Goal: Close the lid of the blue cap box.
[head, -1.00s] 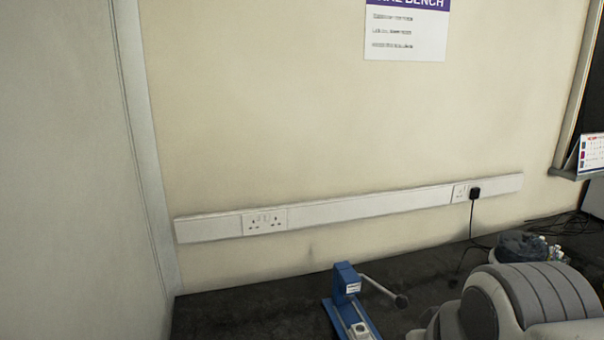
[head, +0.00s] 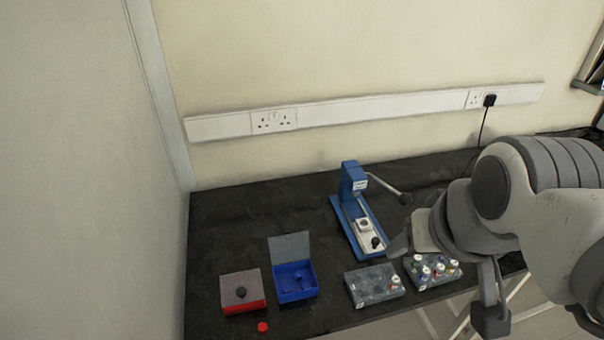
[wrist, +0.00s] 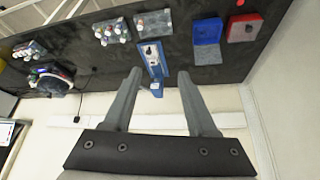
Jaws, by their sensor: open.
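The blue cap box (head: 294,284) stands open near the front left of the dark bench. Its greyish lid (head: 289,246) is tilted up at the back edge, and a few small dark shapes lie inside. The wrist view shows the same blue box (wrist: 207,32) at upper right, with its lid (wrist: 207,55) below it in the picture. My gripper (wrist: 158,80) is open and empty, its two fingers spread with the blue press visible between them. It is apart from the box. In the head view my arm is at the right, and the fingertips are hard to make out there.
A red box (head: 243,291) with a closed grey lid and dark knob stands left of the blue box. A red cap (head: 262,327) lies in front. A wall (head: 90,180) bounds the left.

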